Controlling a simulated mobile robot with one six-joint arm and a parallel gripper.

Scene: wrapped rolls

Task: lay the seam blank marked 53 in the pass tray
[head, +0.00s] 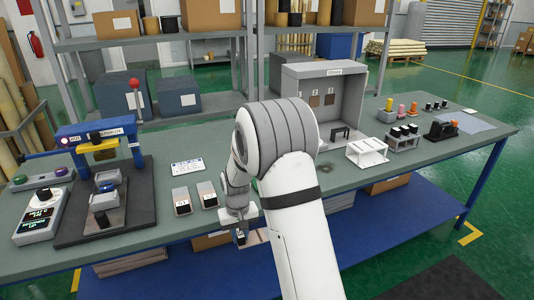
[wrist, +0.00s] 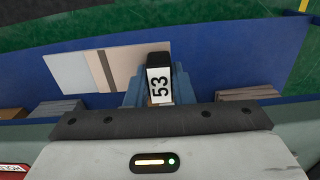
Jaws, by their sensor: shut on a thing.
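The seam blank marked 53 (wrist: 158,84) is held in my gripper (head: 240,236); its black end and white label show in the wrist view between the blue fingers. In the head view the gripper points down at the bench's front edge, and the held piece is small and partly hidden there. I cannot tell which thing is the pass tray; my arm hides part of the bench.
A press-like fixture (head: 98,180) with a control box (head: 43,215) stands at the left. A blue shelf (wrist: 220,60) lies below the bench.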

